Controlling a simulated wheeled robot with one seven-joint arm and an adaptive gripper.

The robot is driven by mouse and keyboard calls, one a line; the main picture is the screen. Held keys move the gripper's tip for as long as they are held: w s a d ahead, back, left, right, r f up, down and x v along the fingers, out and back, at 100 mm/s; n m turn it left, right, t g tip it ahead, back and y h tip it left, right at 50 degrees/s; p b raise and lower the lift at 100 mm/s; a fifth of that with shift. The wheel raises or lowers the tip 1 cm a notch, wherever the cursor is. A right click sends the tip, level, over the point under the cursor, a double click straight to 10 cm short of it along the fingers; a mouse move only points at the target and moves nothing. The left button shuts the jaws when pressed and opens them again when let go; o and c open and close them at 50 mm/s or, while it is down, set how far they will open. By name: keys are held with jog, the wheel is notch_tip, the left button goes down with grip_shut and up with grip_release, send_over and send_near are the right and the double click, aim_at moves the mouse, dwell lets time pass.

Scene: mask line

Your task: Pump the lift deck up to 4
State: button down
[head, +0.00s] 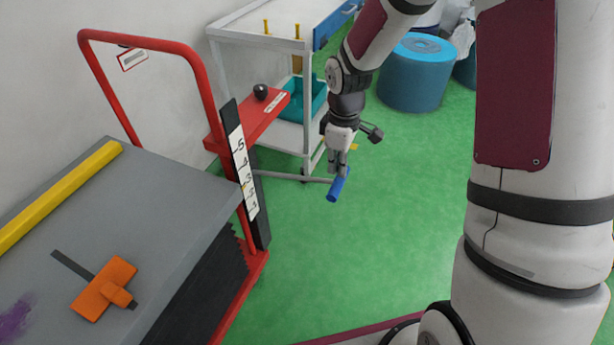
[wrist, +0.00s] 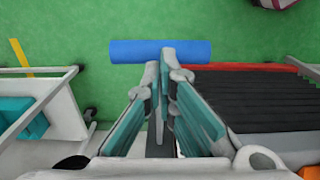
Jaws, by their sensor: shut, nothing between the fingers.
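The lift cart has a grey deck (head: 160,190) and a red push handle (head: 190,60). Its upright white scale (head: 243,165) is marked 1 to 5. A small yellow mark sits by the scale near 2, too small to read surely. A grey lever rod (head: 290,177) runs right from the cart to a blue grip (head: 337,188). The grip also lies across the wrist view (wrist: 160,51). My gripper (head: 340,170) is shut and empty, pointing down at the grip. In the wrist view its fingertips (wrist: 165,65) meet the grip's near edge; I cannot tell whether they touch it.
On the deck lie a yellow bar (head: 60,195) and an orange tool (head: 103,290). A black knob (head: 260,92) stands on a red bracket (head: 245,122). A white trolley (head: 255,36) with a teal bin (head: 312,100) stands behind. Green floor (head: 400,200) is open to the right.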

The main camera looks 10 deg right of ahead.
dwell(0.4)
notch_tip(320, 180, down, 15)
jog(key=b, duration=0.9)
jog(key=shift+w+a+r+b, duration=0.15)
jog(key=shift+w+a+b, duration=0.1)
jog(key=shift+a+b, duration=0.1)
dwell(0.6)
dwell(0.3)
jog(key=r+p, duration=0.4)
jog(key=r, duration=0.1)
jog(key=r+p, duration=0.8)
jog(key=r, duration=0.1)
jog(key=shift+s+d+r, duration=0.25)
jog(key=shift+d+r, duration=0.1)
jog(key=shift+d, duration=0.05)
dwell(0.3)
